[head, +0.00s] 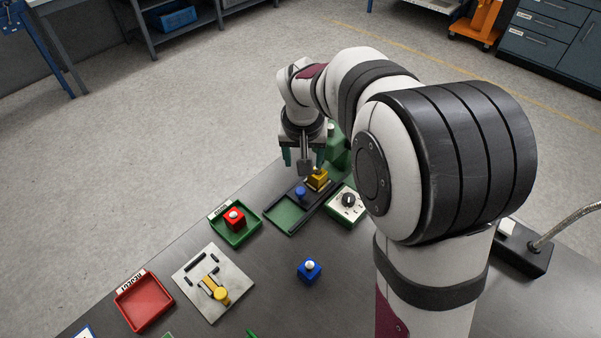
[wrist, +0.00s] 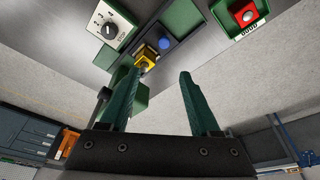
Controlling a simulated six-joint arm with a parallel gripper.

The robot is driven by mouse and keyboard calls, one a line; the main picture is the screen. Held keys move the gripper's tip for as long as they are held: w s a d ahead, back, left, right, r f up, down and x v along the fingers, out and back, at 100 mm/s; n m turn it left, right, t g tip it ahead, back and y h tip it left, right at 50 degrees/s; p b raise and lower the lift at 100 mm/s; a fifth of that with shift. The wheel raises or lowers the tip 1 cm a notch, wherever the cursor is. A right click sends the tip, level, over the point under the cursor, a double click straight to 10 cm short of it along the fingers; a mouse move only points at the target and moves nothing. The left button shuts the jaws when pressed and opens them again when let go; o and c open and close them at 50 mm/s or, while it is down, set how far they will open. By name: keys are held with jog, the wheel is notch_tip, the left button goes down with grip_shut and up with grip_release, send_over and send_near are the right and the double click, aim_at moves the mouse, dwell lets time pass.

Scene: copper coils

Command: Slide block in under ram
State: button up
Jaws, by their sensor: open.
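My gripper (head: 303,160) is open, hanging at the far end of the bench over the green press (head: 339,148); it also shows in the wrist view (wrist: 158,75), with nothing between its fingers. A yellow block (head: 317,180) sits at the far end of a dark-railed green slide track (head: 284,216), beside the press. A blue round knob (head: 300,192) is next to it on the track, on the near side. The wrist view shows the yellow block (wrist: 147,54) and blue knob (wrist: 165,42) beyond the fingertips. The ram itself is not clear.
A dial box (head: 348,206) stands right of the track. A green tray (head: 251,233) holds a red block (head: 234,217). A blue block (head: 308,271) stands on the open bench. A fixture plate (head: 192,289) with a yellow clamp and a red reject tray (head: 145,301) lie nearer.

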aim_at(301, 190)
jog(key=shift+n+t, duration=0.7)
jog(key=x, duration=0.5)
jog(key=s+x, duration=0.1)
jog(key=x, duration=0.4)
jog(key=s+a+f+x, duration=0.1)
jog(key=x, duration=0.4)
jog(key=shift+s+f, duration=0.15)
jog(key=shift+s, duration=0.1)
grip_shut()
jog(key=shift+d, duration=0.15)
